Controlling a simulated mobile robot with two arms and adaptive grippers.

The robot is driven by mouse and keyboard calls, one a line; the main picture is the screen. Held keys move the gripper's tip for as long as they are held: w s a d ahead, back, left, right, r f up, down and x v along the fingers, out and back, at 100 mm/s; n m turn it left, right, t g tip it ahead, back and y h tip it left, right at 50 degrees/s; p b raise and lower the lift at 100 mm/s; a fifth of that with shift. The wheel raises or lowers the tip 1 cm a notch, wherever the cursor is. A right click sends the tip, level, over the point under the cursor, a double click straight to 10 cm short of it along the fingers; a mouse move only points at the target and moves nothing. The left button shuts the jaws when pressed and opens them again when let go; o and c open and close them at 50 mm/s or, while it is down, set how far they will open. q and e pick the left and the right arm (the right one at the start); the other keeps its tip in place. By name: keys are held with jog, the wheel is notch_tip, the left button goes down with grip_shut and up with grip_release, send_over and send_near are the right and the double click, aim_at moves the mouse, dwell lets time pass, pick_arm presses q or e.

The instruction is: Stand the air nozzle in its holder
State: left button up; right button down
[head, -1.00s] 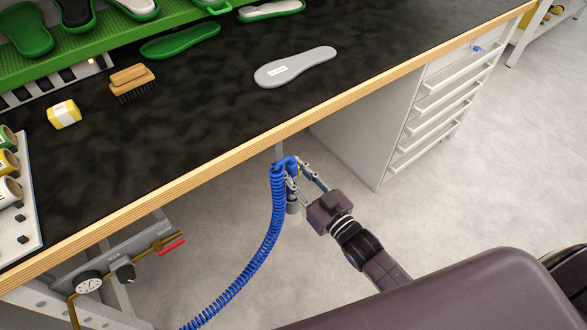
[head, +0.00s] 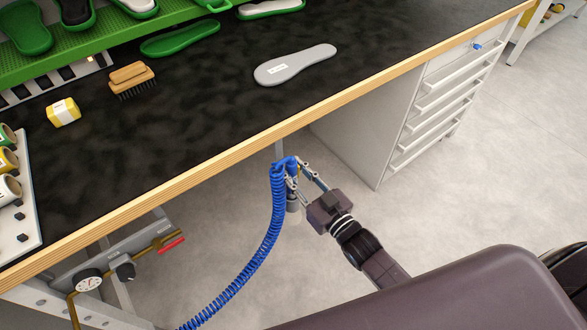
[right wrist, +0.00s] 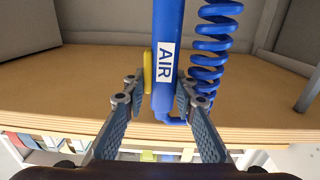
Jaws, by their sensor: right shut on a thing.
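The blue air nozzle (right wrist: 165,70) with a white AIR label is between the fingers of my right gripper (right wrist: 155,97) in the right wrist view. A yellow part shows on its left side. In the head view the nozzle (head: 291,164) is small and partly hidden by my right gripper (head: 305,178), which is shut on it just off the bench's front edge. A grey cylinder (head: 292,204), perhaps the holder, shows just below the nozzle. I cannot tell whether the nozzle is in it. My left gripper is out of view.
A coiled blue hose (head: 274,220) hangs from the nozzle toward the lower left. The bench edge (head: 225,172) runs close by. A grey insole (head: 295,65), a brush (head: 132,78) and a yellow-white block (head: 63,112) lie on top. A drawer unit (head: 430,110) stands at right.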

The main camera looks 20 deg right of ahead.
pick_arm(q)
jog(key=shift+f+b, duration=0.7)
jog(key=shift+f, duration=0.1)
pick_arm(e)
jog(key=shift+f, duration=0.95)
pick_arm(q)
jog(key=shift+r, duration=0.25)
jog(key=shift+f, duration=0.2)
pick_arm(e)
jog(key=shift+f, duration=0.2)
jog(key=shift+f, duration=0.25)
jog(key=shift+f+b, duration=0.45)
jog(key=shift+f, duration=0.1)
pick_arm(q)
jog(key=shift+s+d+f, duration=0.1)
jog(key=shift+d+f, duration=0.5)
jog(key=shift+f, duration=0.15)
pick_arm(e)
jog(key=shift+f, duration=0.35)
pick_arm(q)
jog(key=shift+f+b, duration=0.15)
jog(key=shift+b, duration=0.25)
pick_arm(e)
jog(key=shift+f, duration=0.2)
